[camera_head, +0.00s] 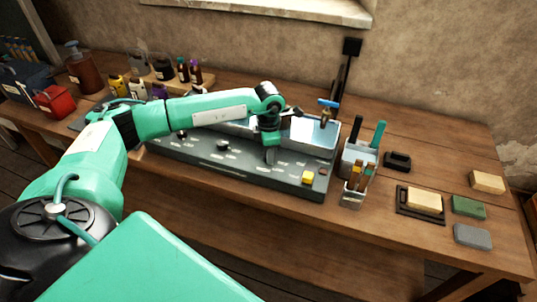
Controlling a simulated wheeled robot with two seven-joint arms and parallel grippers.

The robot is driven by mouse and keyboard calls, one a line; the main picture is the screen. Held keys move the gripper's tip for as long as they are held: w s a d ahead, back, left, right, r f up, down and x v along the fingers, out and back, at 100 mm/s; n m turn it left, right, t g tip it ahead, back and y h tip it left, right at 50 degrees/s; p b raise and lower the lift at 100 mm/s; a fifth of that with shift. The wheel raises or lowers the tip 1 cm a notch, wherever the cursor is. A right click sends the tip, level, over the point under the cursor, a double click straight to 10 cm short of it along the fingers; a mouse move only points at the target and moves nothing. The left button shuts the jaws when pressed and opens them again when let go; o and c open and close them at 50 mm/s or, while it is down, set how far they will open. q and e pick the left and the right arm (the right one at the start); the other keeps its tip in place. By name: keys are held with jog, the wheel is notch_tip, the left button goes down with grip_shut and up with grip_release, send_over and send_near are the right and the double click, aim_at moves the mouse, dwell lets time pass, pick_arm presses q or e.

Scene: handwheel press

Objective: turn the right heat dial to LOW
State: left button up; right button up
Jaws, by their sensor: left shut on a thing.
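The dark control panel (235,163) runs along the front of the sink unit on the wooden bench. Two dials show on it: a left one (182,133) and a middle one (222,145). My left gripper (270,158) reaches in from the left, points down at the right part of the panel and is shut on the right heat dial. The gripper hides that dial and its pointer, so its setting cannot be read. The panel's small white labels are too small to read. My right gripper is not in view.
A metal basin (312,134) with a tap is behind the gripper. A tool holder (358,158) stands right of the panel. Bottles stand at the back left; blocks lie at the right.

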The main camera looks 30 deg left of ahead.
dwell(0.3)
pick_arm(q)
jog(key=o, duration=1)
jog(key=shift+c, duration=0.2)
notch_tip(320, 180, up, 14)
jog(key=b, duration=0.3)
